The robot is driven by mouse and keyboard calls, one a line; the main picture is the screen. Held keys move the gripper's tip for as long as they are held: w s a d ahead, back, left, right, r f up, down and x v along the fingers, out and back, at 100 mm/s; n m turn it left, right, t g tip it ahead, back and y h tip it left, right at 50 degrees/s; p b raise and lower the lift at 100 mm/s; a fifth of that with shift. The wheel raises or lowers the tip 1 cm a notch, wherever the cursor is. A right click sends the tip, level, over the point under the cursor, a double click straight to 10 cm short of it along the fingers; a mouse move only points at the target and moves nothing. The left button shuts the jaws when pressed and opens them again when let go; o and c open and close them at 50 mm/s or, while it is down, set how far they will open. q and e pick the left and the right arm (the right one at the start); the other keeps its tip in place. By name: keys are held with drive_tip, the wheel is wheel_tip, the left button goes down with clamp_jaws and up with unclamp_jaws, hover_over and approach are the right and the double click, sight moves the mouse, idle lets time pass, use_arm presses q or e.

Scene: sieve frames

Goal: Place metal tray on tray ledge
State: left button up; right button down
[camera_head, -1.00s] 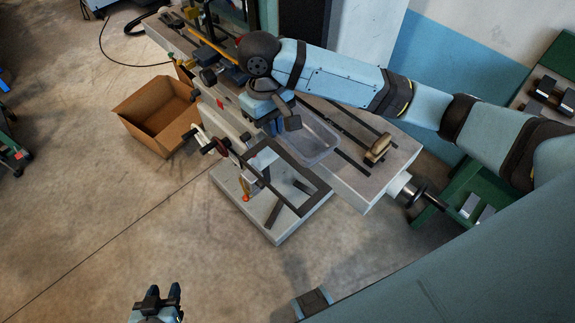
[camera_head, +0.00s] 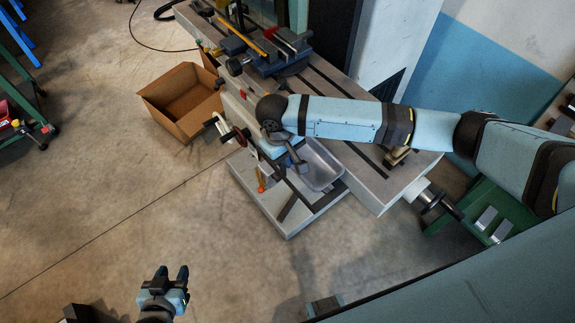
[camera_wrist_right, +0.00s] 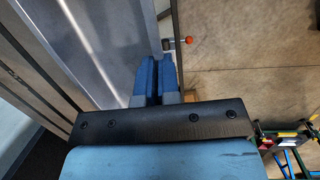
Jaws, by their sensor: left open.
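The metal tray (camera_head: 322,167) is a shallow grey pan beside the front side of the machine table. It fills much of the upper left of the right wrist view (camera_wrist_right: 105,40). My right gripper (camera_head: 296,160) is at the tray's left edge. Its blue fingers (camera_wrist_right: 158,78) are close together at the tray's rim, seemingly shut on it. The tray ledge, a dark frame, is mostly hidden under the tray and arm; whether the tray touches it I cannot tell. My left gripper (camera_head: 166,280) is open and empty, low over the floor.
The machine table (camera_head: 385,187) with dark slots lies behind the tray, and a vise (camera_head: 270,50) stands on it. A grey base plate (camera_head: 290,222) is below. A handwheel (camera_head: 232,135) and a cardboard box (camera_head: 183,100) are to the left. The floor in front is clear.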

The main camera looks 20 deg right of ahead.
drive_tip(key=shift+f, duration=2.2)
drive_tip(key=shift+f, duration=0.1)
drive_tip(key=c, duration=1.4)
unclamp_jaws()
drive_tip(key=shift+o, duration=0.2)
wheel_tip(320, 180, up, 12)
drive_tip(key=w+a, duration=0.1)
drive_tip(key=shift+a+b, duration=0.35)
drive_tip(key=shift+b, duration=0.1)
drive_tip(key=shift+w, duration=0.1)
